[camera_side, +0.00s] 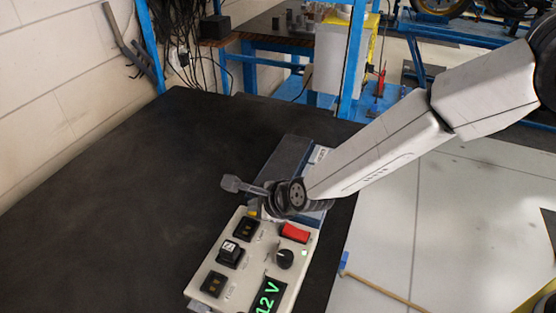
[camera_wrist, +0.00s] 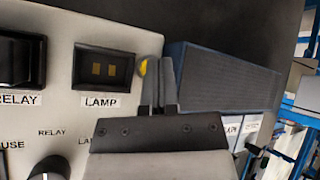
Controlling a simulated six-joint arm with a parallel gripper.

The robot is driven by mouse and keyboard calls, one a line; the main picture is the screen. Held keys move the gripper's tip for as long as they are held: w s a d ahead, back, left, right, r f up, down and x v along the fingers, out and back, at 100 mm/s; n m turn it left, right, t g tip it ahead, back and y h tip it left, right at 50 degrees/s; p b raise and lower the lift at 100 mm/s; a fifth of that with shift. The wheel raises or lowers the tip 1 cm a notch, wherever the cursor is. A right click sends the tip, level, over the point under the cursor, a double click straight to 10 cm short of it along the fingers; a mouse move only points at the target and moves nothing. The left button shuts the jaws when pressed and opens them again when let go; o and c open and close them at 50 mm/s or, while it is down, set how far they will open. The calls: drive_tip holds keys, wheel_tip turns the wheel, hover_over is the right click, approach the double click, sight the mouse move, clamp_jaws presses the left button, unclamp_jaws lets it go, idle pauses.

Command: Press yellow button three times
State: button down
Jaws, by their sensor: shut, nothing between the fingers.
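The yellow button (camera_wrist: 143,67) sits near the edge of the beige control panel (camera_wrist: 62,62), beside the LAMP switch. It is partly hidden by my gripper (camera_wrist: 158,68). My gripper is shut and empty, its fingertips just right of the button in the wrist view; I cannot tell whether they touch it. In the side view the panel (camera_side: 207,275) lies on the dark table, and my wrist is over its far end. A small patch of yellow (camera_side: 253,211) shows there beside my wrist; the fingertips are hard to make out.
The panel also carries a LAMP switch (camera_wrist: 103,68), a RELAY switch (camera_wrist: 18,62), a red switch (camera_side: 295,233), a knob (camera_side: 285,258) and a green display reading 12 V (camera_side: 267,298). A blue-grey box (camera_wrist: 222,78) stands against its far end. The dark table (camera_side: 110,190) is clear at left.

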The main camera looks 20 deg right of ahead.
drive_tip(key=shift+r, duration=0.8)
drive_tip(key=shift+r, duration=0.15)
drive_tip(key=shift+r, duration=2.35)
drive_tip(key=shift+m, duration=0.3)
idle(1.1)
drive_tip(key=m, duration=0.2)
drive_tip(key=shift+w+r+m+g+y, duration=0.1)
drive_tip(key=shift+r+m+g+y, duration=0.2)
drive_tip(key=shift+r, duration=0.1)
drive_tip(key=shift+r+m+g+y, duration=0.3)
drive_tip(key=shift+r+m+y, duration=0.15)
drive_tip(key=shift+m, duration=1.2)
drive_tip(key=shift+r+m+g+y, duration=0.35)
drive_tip(key=shift+r+m, duration=0.2)
drive_tip(key=shift+m, duration=1.15)
drive_tip(key=shift+r+m+g+y, duration=0.25)
drive_tip(key=shift+r+m+y, duration=0.2)
drive_tip(key=shift+m, duration=1.2)
